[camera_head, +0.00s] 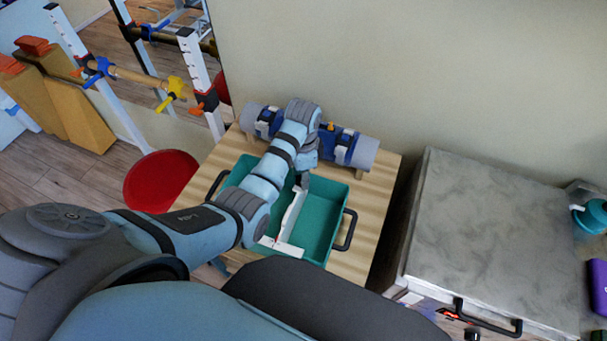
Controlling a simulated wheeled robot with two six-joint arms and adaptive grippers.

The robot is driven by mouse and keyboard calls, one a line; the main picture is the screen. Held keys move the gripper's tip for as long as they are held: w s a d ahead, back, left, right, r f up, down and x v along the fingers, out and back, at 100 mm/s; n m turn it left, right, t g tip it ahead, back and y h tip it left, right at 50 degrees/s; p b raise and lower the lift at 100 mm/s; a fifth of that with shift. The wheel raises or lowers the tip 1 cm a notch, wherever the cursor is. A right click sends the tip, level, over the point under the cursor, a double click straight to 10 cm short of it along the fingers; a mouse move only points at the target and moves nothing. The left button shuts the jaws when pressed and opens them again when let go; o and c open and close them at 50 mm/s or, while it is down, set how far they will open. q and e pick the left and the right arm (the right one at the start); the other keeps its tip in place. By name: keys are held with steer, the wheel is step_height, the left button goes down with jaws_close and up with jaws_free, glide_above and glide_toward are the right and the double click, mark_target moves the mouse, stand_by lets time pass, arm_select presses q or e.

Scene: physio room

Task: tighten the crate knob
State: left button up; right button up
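A teal crate (322,227) with black handles stands on a light wooden table. A white L-shaped piece (291,224) lies inside it, partly under my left arm. My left arm reaches in from the left over the crate. Its gripper (302,181) points down at the crate's back part, close to the white piece's upper end; it is small and dark, and I cannot tell whether it touches anything or how its fingers stand. I cannot make out a knob on the crate; the arm covers part of it. My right gripper is out of view.
Behind the crate lies a grey roller (363,153) with blue straps and a small orange part (331,128). A red round stool (160,180) stands left of the table. A grey-topped cabinet (500,230) stands on the right, across a gap. The wall is close behind.

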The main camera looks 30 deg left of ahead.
arm_select(q)
steer(key=shift+m, duration=1.2)
steer(key=o, duration=1.2)
steer(key=shift+c, duration=0.2)
